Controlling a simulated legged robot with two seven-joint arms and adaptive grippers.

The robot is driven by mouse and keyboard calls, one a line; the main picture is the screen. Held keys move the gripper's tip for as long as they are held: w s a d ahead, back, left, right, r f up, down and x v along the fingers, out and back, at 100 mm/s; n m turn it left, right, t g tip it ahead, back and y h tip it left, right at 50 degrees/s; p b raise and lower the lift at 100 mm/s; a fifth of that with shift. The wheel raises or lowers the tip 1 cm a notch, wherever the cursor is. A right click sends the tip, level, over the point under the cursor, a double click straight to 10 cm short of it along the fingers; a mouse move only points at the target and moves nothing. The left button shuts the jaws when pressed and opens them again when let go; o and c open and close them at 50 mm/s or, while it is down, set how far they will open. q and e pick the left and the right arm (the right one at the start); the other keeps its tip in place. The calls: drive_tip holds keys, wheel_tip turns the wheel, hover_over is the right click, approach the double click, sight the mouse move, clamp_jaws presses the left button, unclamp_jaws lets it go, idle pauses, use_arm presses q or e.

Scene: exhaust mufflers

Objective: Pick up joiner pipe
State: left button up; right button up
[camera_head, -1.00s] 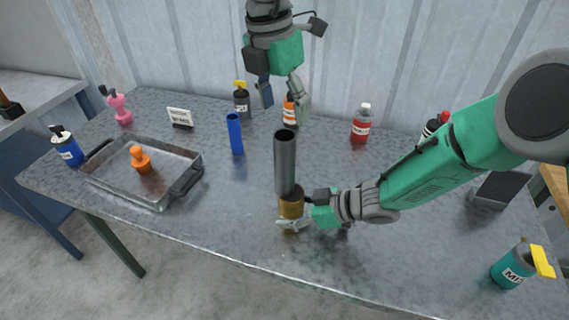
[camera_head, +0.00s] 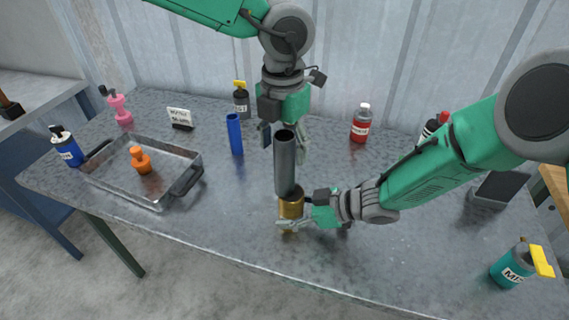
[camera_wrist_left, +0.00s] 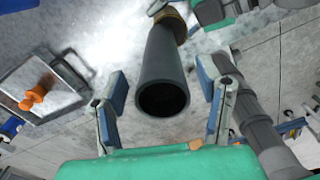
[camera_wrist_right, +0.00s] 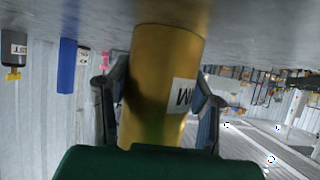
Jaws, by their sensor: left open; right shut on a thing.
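A dark grey pipe (camera_head: 285,165), which looks like the joiner pipe, stands upright with its lower end in a gold cylinder (camera_head: 291,207). In the left wrist view the pipe (camera_wrist_left: 163,75) points its open end at the camera. My left gripper (camera_head: 284,138) is open at the pipe's top, with its fingers (camera_wrist_left: 162,112) on either side; I see no clear contact. My right gripper (camera_head: 291,223) is shut on the gold cylinder near the table. The right wrist view shows the labelled cylinder (camera_wrist_right: 165,85) between its fingers. The pipe's lower end is hidden.
A blue tube (camera_head: 235,134) stands left of the pipe. A metal tray (camera_head: 150,203) holding an orange piece (camera_head: 140,160) is further left. A red bottle (camera_head: 361,124) and a black bottle (camera_head: 242,100) stand behind. A teal bottle (camera_head: 512,266) is front right. The front middle is clear.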

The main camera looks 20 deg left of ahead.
use_arm(q)
wheel_tip(320, 180, down, 2)
drive_tip(key=shift+f, duration=0.2)
clamp_jaws()
drive_tip(key=shift+r, duration=0.15)
wheel_tip(320, 180, up, 10)
drive_tip(key=shift+f, duration=0.1)
idle(0.3)
